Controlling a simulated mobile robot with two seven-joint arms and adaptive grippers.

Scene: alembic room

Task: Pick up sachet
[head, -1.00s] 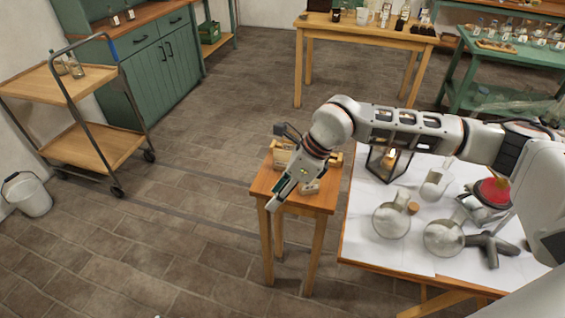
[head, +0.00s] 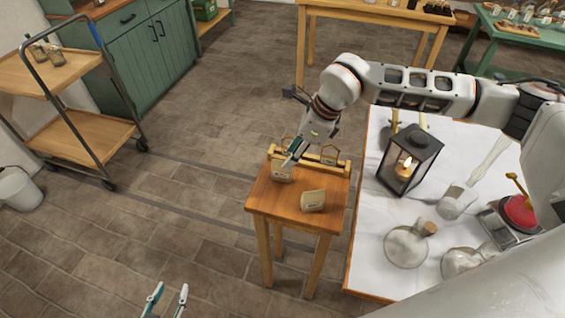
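A small tan sachet (head: 313,201) lies on the front of a small wooden side table (head: 262,203). Another sachet (head: 281,173) is at the left of a low wooden rack (head: 342,166) on the same table, and one more sachet (head: 329,154) shows at the rack's right. My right gripper (head: 291,158) points down at the left sachet in the rack, overlapping it in the picture. Its fingers are seen nearly edge-on, so their opening and any contact are unclear. My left gripper (head: 167,296) shows at the bottom edge, fingertips apart and empty, over the floor.
The white-covered table (head: 372,258) stands close on the right with a lantern (head: 409,160), round flasks (head: 406,246) and a red-topped device (head: 519,213). A wooden trolley (head: 92,150) stands at the left. The floor between is clear.

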